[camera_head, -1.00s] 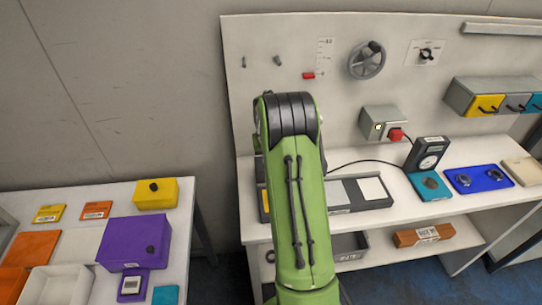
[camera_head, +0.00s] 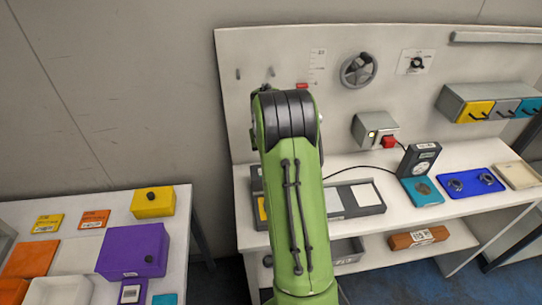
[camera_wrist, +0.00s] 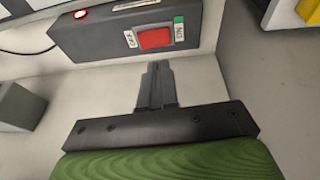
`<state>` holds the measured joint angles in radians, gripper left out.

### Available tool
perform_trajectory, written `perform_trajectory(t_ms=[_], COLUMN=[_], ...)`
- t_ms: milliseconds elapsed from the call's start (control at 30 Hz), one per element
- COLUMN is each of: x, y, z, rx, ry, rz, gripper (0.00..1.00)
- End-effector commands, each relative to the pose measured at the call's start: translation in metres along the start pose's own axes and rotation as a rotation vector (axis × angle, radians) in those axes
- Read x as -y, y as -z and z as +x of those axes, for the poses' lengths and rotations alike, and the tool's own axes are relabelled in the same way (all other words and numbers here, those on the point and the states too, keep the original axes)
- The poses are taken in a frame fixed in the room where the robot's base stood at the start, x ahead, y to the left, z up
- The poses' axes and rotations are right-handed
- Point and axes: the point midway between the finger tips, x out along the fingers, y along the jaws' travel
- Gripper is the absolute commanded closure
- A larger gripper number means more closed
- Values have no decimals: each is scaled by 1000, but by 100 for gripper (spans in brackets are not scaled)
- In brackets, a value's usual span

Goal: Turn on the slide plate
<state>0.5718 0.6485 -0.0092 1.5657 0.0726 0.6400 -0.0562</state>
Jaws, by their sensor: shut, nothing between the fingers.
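In the wrist view, a dark grey box (camera_wrist: 95,38) carries a red rocker switch (camera_wrist: 155,38) between an OFF label and an ON label, with a green mark above ON. A small red light (camera_wrist: 81,14) shows on the box at its left. My gripper (camera_wrist: 158,66) is shut and empty, its fingertips pointing at the box just below the switch, seemingly apart from it. In the head view my green arm hides the gripper. A long dark grey slide unit (camera_head: 340,212) with a white plate (camera_head: 366,194) lies on the bench, partly behind my arm.
A black meter (camera_head: 420,160) and a blue tray (camera_head: 473,183) stand to the right. A second table (camera_head: 75,254) with coloured boxes is at the left.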

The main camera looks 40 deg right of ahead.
Motion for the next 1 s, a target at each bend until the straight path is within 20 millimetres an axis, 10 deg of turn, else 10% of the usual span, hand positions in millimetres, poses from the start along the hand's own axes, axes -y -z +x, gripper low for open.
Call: perform_trajectory(t_ms=[400,1000], x=[13,14], y=[-1,-1], z=[-81,-85], rx=[-2,0], ry=[0,0], rz=[0,0], gripper=[100,100])
